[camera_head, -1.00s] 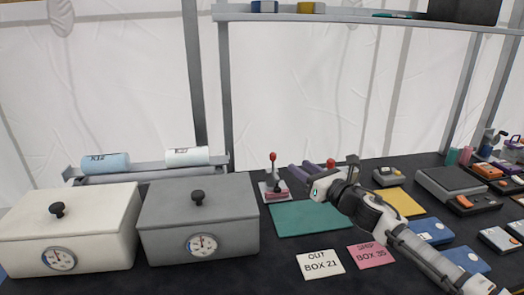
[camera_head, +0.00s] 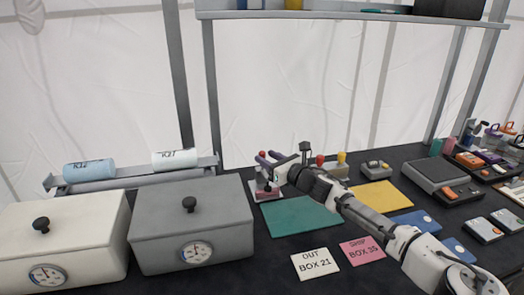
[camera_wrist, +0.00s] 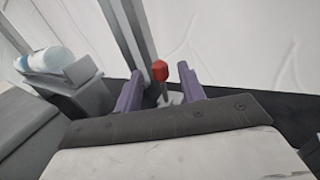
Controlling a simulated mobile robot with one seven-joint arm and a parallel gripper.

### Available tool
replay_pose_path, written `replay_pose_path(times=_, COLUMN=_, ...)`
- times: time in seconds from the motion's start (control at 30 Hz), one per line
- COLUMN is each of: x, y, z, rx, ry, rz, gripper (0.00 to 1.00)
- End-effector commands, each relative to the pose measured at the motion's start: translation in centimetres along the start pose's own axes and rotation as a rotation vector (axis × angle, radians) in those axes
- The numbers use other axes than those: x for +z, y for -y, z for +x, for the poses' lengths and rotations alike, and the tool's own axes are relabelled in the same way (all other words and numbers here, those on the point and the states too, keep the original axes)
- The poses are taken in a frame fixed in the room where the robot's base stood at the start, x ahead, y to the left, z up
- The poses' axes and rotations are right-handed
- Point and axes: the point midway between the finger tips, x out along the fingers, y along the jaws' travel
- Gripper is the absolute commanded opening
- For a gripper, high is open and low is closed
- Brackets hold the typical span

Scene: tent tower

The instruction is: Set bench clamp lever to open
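A lever with a red knob (camera_head: 262,154) stands upright on a small device with a grey base and pinkish block (camera_head: 265,189), behind the green mat; I take it for the bench clamp, though no label is readable. My gripper (camera_head: 270,158) has two purple fingers and reaches to the lever from the right. In the wrist view the fingers are apart, and the red knob (camera_wrist: 160,70) shows between them, a little beyond the tips. My gripper is open and empty. Contact with the lever cannot be told. The wrist hides part of the device's base.
A grey lidded box (camera_head: 190,225) and a white one stand left, with a rack of cylinders (camera_head: 180,159) behind. More knobs, red and yellow (camera_head: 341,157), stand right behind my arm. The green mat (camera_head: 300,216) lies clear in front. An overhead shelf (camera_head: 350,15) spans the back.

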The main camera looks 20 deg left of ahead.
Motion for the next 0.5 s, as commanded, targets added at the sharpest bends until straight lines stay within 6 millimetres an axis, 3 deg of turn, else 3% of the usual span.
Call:
replay_pose_path(times=0.2, x=0.1, y=-0.1, z=2.6, rx=0.001, ry=0.0, rz=0.001, gripper=0.4)
replay_pose_path(times=0.5, x=0.0, y=0.0, z=3.2, rx=0.0, ry=0.0, rz=-0.001, gripper=0.4)
